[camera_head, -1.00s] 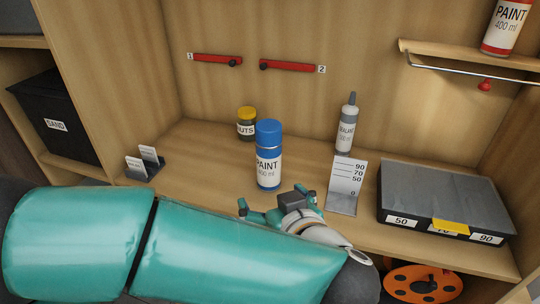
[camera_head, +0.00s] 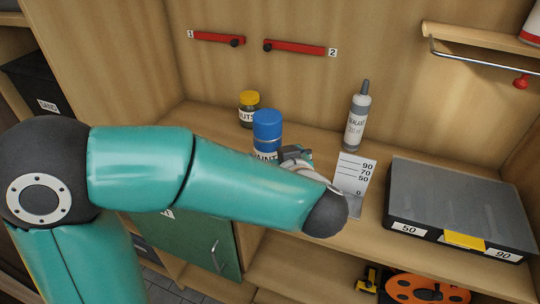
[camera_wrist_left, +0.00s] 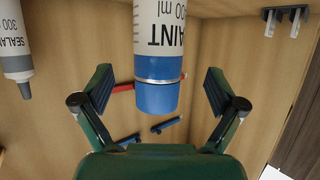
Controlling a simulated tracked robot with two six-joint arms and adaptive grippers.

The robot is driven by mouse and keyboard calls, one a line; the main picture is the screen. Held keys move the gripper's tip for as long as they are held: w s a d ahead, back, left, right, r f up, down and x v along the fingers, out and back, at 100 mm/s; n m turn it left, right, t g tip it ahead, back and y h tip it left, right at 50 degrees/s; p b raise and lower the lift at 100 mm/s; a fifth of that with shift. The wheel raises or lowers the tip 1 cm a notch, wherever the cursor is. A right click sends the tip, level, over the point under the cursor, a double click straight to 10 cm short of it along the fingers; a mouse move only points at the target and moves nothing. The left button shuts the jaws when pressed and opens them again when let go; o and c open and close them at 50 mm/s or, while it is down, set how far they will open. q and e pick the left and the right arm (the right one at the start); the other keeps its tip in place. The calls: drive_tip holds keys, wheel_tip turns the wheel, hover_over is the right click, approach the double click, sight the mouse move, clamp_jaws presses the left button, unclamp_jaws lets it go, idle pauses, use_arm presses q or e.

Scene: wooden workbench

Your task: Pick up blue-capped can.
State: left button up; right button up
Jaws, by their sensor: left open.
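The blue-capped paint can (camera_head: 267,127) stands upright on the bench; my left arm hides its lower part in the head view. In the left wrist view the can (camera_wrist_left: 158,62) appears upside down, cap lowest in the picture, between the spread fingers. My left gripper (camera_head: 297,154) is at the can's right side in the head view, mostly hidden by its own wrist. It is open, and the left wrist view shows a gap on each side of the can. My right gripper is not in view.
A yellow-lidded nuts jar (camera_head: 249,108) stands behind the can. A sealant bottle (camera_head: 357,120), a white scale card (camera_head: 352,174) and a grey-lidded case (camera_head: 458,203) are to the right. Red bars (camera_head: 294,48) hang on the back wall.

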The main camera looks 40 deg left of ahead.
use_arm(q)
drive_tip(key=shift+x, duration=3.55)
drive_tip(key=shift+w+d+r, duration=0.15)
drive_tip(key=c, duration=1.6)
